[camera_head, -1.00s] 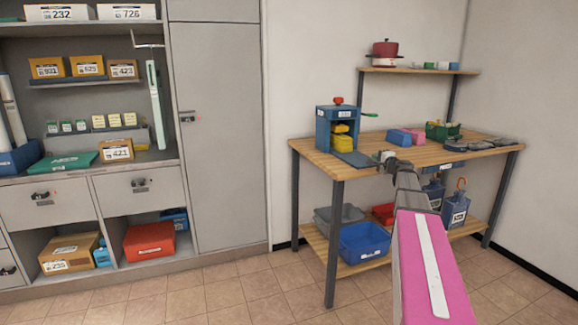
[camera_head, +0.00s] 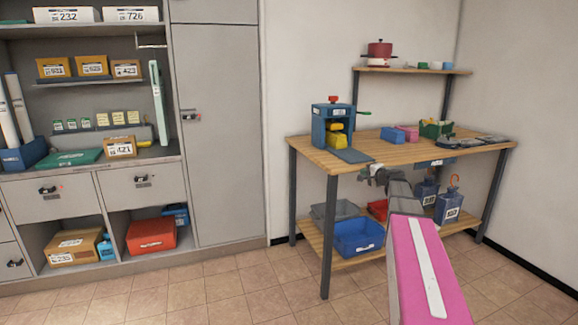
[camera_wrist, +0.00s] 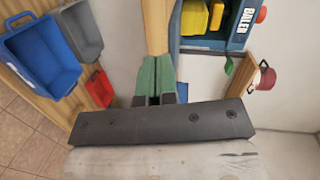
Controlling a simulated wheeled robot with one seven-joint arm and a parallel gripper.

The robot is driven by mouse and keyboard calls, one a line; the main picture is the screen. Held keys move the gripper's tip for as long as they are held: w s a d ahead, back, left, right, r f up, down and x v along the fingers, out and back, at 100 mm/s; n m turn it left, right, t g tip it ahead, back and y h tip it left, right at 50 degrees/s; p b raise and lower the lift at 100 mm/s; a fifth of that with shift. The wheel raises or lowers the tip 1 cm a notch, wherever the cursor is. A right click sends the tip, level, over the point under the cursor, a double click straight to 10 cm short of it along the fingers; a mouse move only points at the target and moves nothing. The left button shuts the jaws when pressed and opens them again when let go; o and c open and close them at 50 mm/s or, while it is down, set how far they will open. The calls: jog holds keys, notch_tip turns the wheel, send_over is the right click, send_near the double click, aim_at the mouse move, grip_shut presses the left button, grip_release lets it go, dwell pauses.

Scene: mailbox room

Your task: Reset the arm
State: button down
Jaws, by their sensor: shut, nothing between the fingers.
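My arm reaches out from the bottom right of the head view, with a pink link nearest the camera. My gripper (camera_head: 372,172) is at its far end, in front of the wooden workbench (camera_head: 440,152) near its front edge.
A blue baler (camera_head: 332,125) stands on the bench's left end. A blue bin (camera_head: 358,238) and a red bin (camera_head: 378,209) sit on the lower shelf. A grey cabinet (camera_head: 215,130) with parcels stands left. Tiled floor (camera_head: 230,290) in front is clear.

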jog(key=s+a+f+n+g+h, duration=0.1)
jog(key=s+a+f+n+g, duration=0.35)
jog(key=s+a+f, duration=0.55)
jog(key=s+a+f+n+g+h, duration=0.2)
jog(key=s+a+f+n+g, duration=0.3)
jog(key=s+f, duration=0.85)
jog(key=s+f+n+g+h, duration=0.2)
jog(key=s+f+g+h, duration=0.2)
jog(key=s, duration=0.8)
jog(key=shift+s+d+f+g, duration=0.2)
jog(key=shift+s+f+g, duration=0.1)
jog(key=shift+f+g, duration=0.2)
jog(key=shift+w, duration=0.1)
